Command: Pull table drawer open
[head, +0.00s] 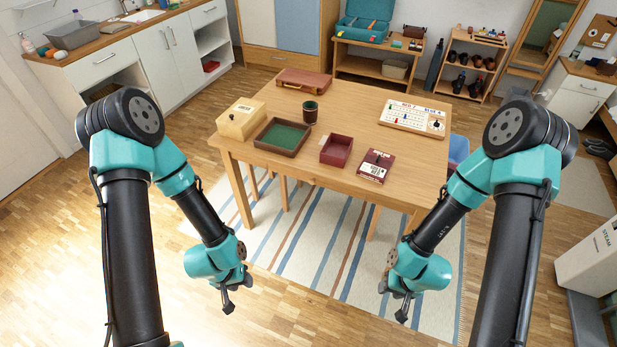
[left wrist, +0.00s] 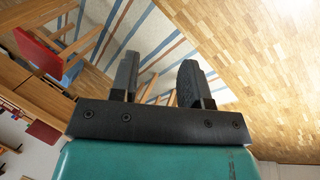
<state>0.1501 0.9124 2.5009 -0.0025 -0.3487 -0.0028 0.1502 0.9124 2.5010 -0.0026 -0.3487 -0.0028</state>
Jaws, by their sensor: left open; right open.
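A wooden table (head: 350,108) stands ahead of me in the head view, with several things on its top. I see no drawer standing out from its near side, and I cannot make out a handle there. My left gripper (head: 228,305) hangs low in front of the table, over the floor left of the rug, apart from the table. In the left wrist view its two dark fingers (left wrist: 158,80) stand apart with nothing between them. My right gripper (head: 402,312) hangs low in front of the table over the rug, open and empty.
A striped rug (head: 335,240) lies in front.

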